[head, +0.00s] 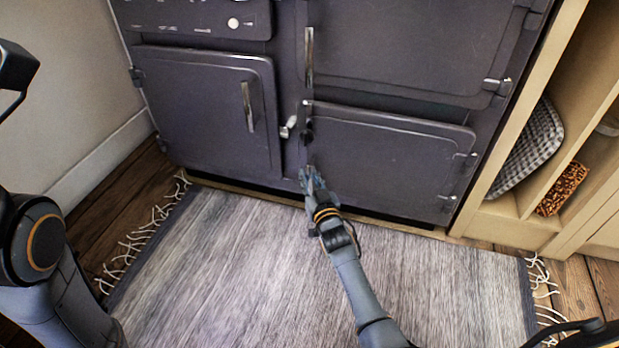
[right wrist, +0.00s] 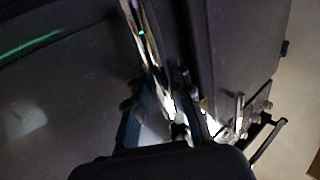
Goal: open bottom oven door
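The bottom oven door (head: 385,155) is the dark lower right door of the range, with hinges on its right side. I cannot tell whether it is fully closed or slightly ajar. My right gripper (head: 312,177) is low at the door's left edge, by its handle, which is mostly hidden in the head view. In the right wrist view the chrome handle (right wrist: 146,45) runs down between the spread fingers of my right gripper (right wrist: 160,105). The fingers look open around it; contact is unclear.
A lower left door (head: 200,110) with a chrome handle and an upper right door (head: 400,45) are closed. A striped rug (head: 230,260) covers the floor before the range. Wooden shelves (head: 510,205) with a checked item (head: 530,145) and a woven basket (head: 562,190) stand at right.

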